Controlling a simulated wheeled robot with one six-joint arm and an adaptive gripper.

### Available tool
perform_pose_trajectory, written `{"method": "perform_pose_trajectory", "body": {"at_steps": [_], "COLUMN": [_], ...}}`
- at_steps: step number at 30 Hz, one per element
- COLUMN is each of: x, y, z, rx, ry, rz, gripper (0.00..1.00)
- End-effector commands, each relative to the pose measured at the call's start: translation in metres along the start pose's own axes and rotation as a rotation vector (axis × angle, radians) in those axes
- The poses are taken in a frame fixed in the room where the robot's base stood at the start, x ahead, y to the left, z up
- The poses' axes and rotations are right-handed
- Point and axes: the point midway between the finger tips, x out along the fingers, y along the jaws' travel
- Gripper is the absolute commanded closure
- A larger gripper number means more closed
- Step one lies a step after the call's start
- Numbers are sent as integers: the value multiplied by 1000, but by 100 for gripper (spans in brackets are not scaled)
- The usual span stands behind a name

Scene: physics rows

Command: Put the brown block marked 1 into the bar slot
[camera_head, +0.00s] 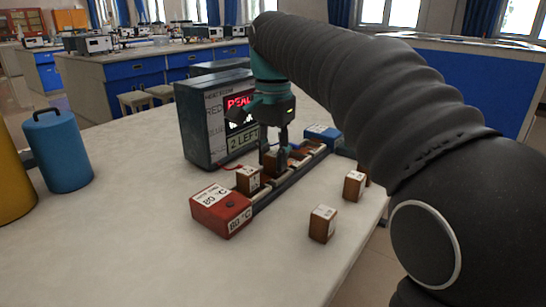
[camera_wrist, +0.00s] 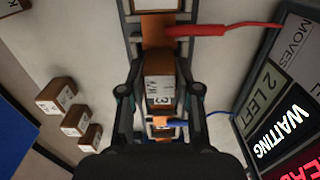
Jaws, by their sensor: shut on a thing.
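My gripper (camera_head: 274,150) is shut on a brown block (camera_wrist: 160,78) with a white label, over the bar rail. The label is too small and turned to read with certainty, so I cannot tell whether this is the block marked 1. In the wrist view the fingers (camera_wrist: 160,92) stand on both sides of the block. The bar rail (camera_head: 272,192) runs from a red 80 °C end block (camera_head: 220,212) to a blue end block (camera_head: 322,134). Another brown block (camera_head: 248,181) stands at the rail near the red end. Whether the held block is seated is hidden.
Three loose labelled brown blocks stand right of the rail, one nearest (camera_head: 323,224) and one farther back (camera_head: 354,187). A dark display box (camera_head: 205,130) reading "2 LEFT" stands behind the rail. A blue canister (camera_head: 58,152) is at far left. The front tabletop is clear.

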Motion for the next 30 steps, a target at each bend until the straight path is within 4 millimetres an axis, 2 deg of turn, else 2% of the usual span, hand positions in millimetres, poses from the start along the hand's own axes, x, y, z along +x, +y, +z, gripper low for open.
{"method": "perform_pose_trajectory", "body": {"at_steps": [10, 11, 13, 23, 26, 30], "x": [3, 2, 2, 0, -6, -28], "y": [0, 0, 0, 0, 0, -1], "z": [0, 0, 0, 0, 0, -1], "rx": [0, 0, 0, 0, 0, 0], "ry": [1, 1, 1, 1, 1, 3], "rz": [-1, -1, -1, -1, -2, -4], "gripper": [100, 60, 43, 43, 43, 43]}}
